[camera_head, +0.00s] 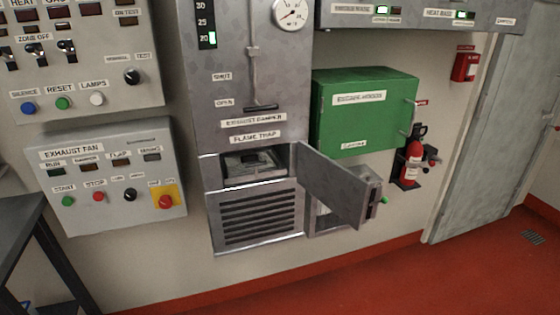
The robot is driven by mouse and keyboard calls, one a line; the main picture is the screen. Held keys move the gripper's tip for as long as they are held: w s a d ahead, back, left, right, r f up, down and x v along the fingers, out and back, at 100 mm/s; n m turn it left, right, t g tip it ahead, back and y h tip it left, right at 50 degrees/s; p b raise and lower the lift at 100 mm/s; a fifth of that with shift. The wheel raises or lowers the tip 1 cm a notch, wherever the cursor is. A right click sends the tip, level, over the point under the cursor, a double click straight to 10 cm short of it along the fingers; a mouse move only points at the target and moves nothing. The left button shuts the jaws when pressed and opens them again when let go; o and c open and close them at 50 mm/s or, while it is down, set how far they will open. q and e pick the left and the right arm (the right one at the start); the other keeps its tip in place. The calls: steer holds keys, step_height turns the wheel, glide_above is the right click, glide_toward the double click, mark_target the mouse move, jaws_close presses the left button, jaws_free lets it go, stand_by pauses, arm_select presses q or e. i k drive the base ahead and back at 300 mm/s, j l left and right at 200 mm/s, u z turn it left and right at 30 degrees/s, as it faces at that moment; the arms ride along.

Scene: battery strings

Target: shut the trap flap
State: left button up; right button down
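The flame trap flap (333,185) is a grey metal door in the middle of the view. It stands open, swung out to the right from the flame trap opening (254,164) in the grey exhaust damper column (240,95). A dark handle shows near the flap's free edge. Inside the opening a grey metal insert is visible. The flap partly hides a small grey box on the wall behind it. Neither of my grippers is in view.
A green cabinet (350,118) hangs just above and behind the flap. A fire extinguisher (411,162) and a grey door (485,140) are to the right. The exhaust fan panel (112,178) is left of the column. A dark table (22,215) stands at lower left. The red floor is clear.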

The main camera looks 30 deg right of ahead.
mark_target(345, 192)
steer(key=i+l+u, duration=0.3)
steer(key=l, duration=1.3)
steer(key=l+u, duration=0.25)
steer(key=l, duration=1.35)
steer(key=k+l+u, duration=0.2)
steer(key=k+j, duration=0.1)
